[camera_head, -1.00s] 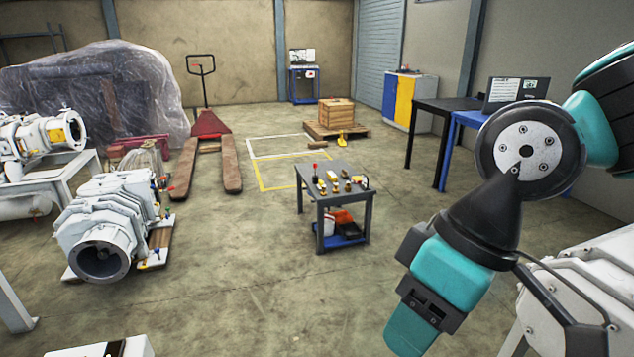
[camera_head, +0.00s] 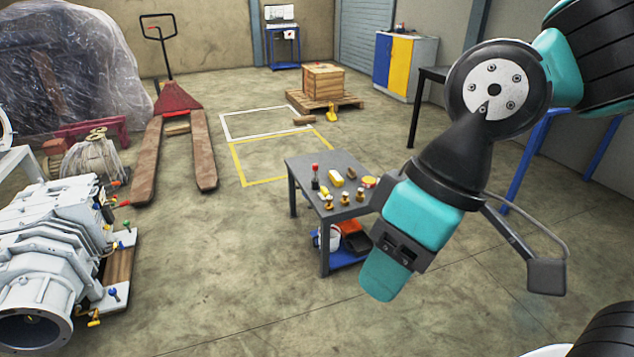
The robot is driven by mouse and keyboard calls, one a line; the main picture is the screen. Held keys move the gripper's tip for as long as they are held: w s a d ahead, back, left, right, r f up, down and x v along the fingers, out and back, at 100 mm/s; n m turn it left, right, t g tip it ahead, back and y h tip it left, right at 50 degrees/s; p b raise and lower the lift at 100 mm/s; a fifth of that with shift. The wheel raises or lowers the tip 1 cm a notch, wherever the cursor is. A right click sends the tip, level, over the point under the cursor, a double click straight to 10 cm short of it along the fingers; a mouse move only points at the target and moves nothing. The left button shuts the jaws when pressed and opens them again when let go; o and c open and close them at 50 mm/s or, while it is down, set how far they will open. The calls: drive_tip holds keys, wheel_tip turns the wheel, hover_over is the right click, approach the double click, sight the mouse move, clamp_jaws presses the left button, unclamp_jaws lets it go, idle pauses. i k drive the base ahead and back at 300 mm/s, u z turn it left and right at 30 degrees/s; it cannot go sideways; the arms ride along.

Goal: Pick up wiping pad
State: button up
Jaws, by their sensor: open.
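A small yellow block (camera_head: 336,180), which looks like the wiping pad, lies on the small grey table (camera_head: 335,160) near the middle of the view. It is too small to make out in detail. My arm comes in from the upper right, its teal and black links nearer the camera than the table. The dark end and thin bars at the right seem to be a finger of my gripper (camera_head: 547,277); its other side is hidden. It appears open, with nothing visible in it, to the right of the table and apart from the pad.
A red-topped tool (camera_head: 315,178) and several brass fittings (camera_head: 345,197) share the tabletop, with a round yellow-red item (camera_head: 369,182). An orange bin (camera_head: 355,242) is on the lower shelf. A pallet truck (camera_head: 178,105) and grey machine (camera_head: 45,250) stand left.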

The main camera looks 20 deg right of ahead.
sight(324, 193)
drive_tip(key=u, duration=0.2)
drive_tip(key=i, duration=1.25)
drive_tip(key=u, duration=0.4)
drive_tip(key=i, duration=0.9)
drive_tip(key=z, duration=0.2)
